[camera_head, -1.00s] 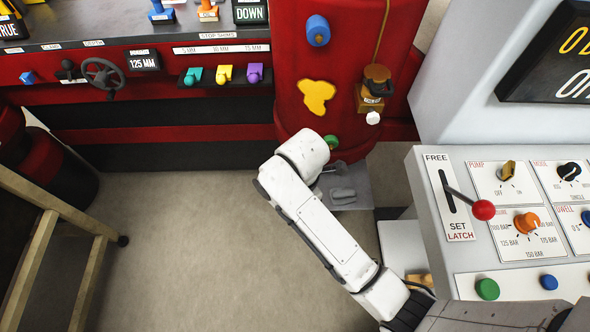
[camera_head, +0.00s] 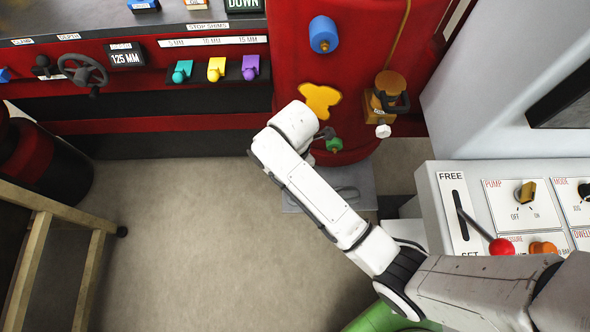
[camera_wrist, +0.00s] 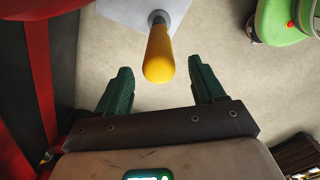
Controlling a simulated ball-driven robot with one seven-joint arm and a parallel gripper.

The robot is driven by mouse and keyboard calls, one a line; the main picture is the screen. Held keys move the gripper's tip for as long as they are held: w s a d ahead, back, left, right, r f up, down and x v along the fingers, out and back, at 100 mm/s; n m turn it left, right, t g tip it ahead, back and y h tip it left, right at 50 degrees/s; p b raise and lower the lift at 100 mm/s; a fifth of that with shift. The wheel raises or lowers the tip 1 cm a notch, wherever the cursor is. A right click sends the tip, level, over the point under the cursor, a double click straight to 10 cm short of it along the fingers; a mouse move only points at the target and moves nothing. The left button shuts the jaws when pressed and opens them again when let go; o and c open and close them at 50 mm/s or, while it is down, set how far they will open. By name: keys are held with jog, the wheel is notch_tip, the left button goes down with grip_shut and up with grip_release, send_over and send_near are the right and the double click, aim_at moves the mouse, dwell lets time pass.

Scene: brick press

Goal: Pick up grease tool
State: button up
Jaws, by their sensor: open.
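A yellow-handled tool (camera_wrist: 160,52) with a grey metal shaft shows in the wrist view; I take it for the grease tool. Its shaft meets or passes over a pale grey plate (camera_wrist: 122,12). My gripper (camera_wrist: 159,72) is open, with one dark green finger on each side of the handle's near end. The fingers look apart from the handle; how deep it sits between them I cannot tell. In the head view my white arm hides most of the gripper and I cannot make out the yellow handle there.
A red press column (camera_head: 290,60) with a yellow patch (camera_head: 320,100), a blue knob (camera_head: 323,34) and a brass fitting (camera_head: 385,95) stands behind my arm. The control console (camera_head: 435,190) is at the right. A wooden frame (camera_head: 40,262) is at the left. Open floor (camera_head: 190,240) lies between.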

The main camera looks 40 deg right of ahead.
jog(key=shift+d+f, duration=0.1)
jog(key=shift+f, duration=3.2)
jog(key=shift+c, duration=0.4)
grip_shut()
